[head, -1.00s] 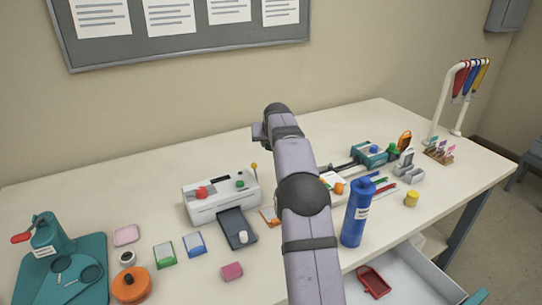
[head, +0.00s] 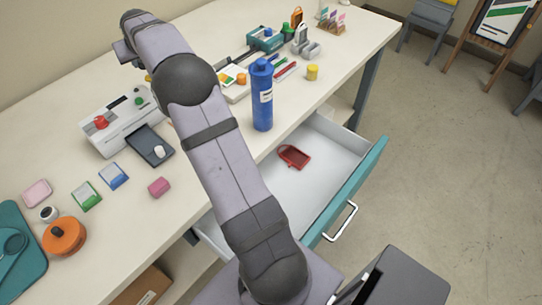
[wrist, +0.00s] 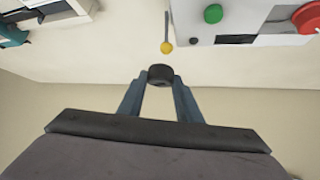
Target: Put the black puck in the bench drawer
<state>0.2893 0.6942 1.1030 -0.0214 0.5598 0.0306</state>
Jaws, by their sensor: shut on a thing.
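The black puck (wrist: 160,72) is held between the two fingertips of my gripper (wrist: 160,82) in the wrist view, above the bench near the white laminator. In the head view my arm hides the gripper and the puck. The bench drawer (head: 350,188) stands open at the front of the bench, with a teal front, a silver handle and a pale inside. A red scoop-like tray (head: 294,156) lies in it near the back; much of the drawer floor is bare. My arm covers part of the drawer's left side.
The white laminator (head: 120,122) stands at the left on the bench (head: 215,160). A tall blue bottle (head: 262,100) stands near the bench edge behind the drawer. An orange round container (head: 64,236) and small coloured packs are at the left. A cardboard box (head: 145,285) is below.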

